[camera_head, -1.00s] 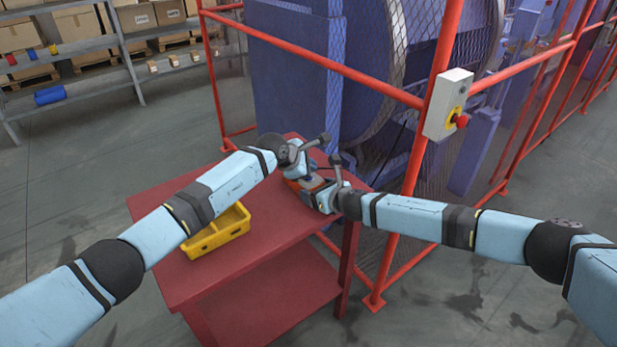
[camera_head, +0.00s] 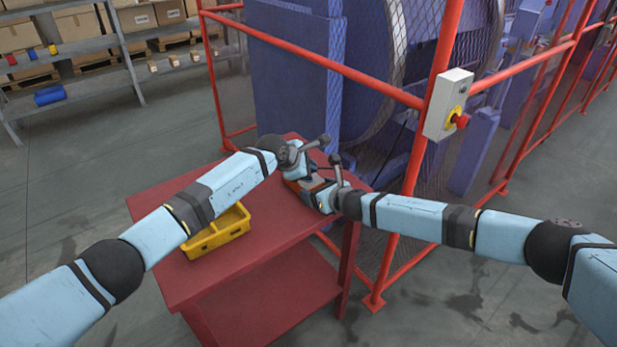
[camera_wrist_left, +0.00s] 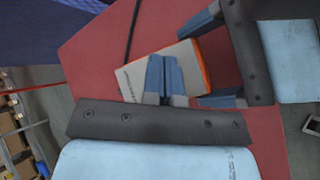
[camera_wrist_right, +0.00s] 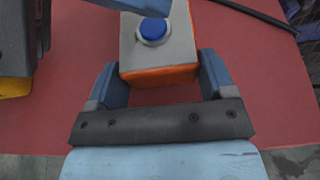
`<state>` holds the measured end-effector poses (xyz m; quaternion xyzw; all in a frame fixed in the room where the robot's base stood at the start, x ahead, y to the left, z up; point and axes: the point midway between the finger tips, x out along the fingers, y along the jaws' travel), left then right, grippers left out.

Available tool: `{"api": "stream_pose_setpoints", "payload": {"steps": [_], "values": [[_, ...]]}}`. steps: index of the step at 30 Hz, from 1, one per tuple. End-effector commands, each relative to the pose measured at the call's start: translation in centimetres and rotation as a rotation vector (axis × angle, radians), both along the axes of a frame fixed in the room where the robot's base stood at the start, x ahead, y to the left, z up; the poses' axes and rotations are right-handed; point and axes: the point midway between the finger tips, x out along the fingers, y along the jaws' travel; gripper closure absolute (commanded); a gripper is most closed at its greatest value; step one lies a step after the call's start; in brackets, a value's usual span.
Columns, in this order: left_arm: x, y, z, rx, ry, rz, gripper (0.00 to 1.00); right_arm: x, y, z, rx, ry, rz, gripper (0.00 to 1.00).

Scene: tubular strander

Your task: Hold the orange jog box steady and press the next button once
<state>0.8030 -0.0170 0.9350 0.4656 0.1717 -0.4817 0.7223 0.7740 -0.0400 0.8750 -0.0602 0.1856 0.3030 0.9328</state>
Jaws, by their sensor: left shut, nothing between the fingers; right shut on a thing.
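The jog box (camera_wrist_right: 160,73), with orange sides and a grey top, lies on the red table; it also shows in the left wrist view (camera_wrist_left: 188,58). A blue button (camera_wrist_right: 153,29) is on its top in the right wrist view. My right gripper (camera_wrist_right: 158,78) is shut on the box, one finger on each side. My left gripper (camera_wrist_left: 163,62) is shut and empty, its fingertips over the box's top. One left finger shows above the blue button in the right wrist view. Whether it touches the box cannot be told. In the head view my grippers largely hide the box.
A yellow bin (camera_head: 218,232) stands on the red table (camera_head: 255,250), left of the box. A dark cable (camera_wrist_right: 255,14) runs across the table. A red fence with a grey emergency-stop box (camera_head: 445,104) stands to the right. The table's front part is clear.

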Motion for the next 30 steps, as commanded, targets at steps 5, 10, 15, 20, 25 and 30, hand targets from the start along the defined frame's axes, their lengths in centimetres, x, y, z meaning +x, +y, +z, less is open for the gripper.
{"api": "stream_pose_setpoints", "payload": {"steps": [5, 10, 15, 20, 25, 30], "values": [[-0.01, 0.02, -0.54, 0.0, 0.001, -0.001, 1.0, -0.01, 0.02, 0.01, 0.0, 0.0, 0.0, 0.55], [0.0, 0.02, -0.54, 0.0, 0.0, 0.0, 1.0, -0.01, 0.02, 0.01, 0.0, 0.0, 0.0, 0.55], [0.01, 0.02, -0.57, 0.0, 0.0, 0.0, 1.0, -0.01, 0.02, 0.01, 0.0, 0.0, 0.0, 0.55], [0.0, 0.02, -0.72, 0.0, 0.0, 0.0, 1.0, -0.01, 0.02, 0.01, 0.0, 0.0, 0.0, 0.55], [0.0, 0.02, -0.93, 0.0, 0.0, 0.0, 1.0, -0.01, 0.02, 0.01, 0.0, 0.0, 0.0, 0.55], [0.01, 0.02, -1.14, 0.001, 0.0, 0.001, 1.0, -0.01, 0.02, 0.01, 0.0, 0.0, 0.0, 0.55]]}}
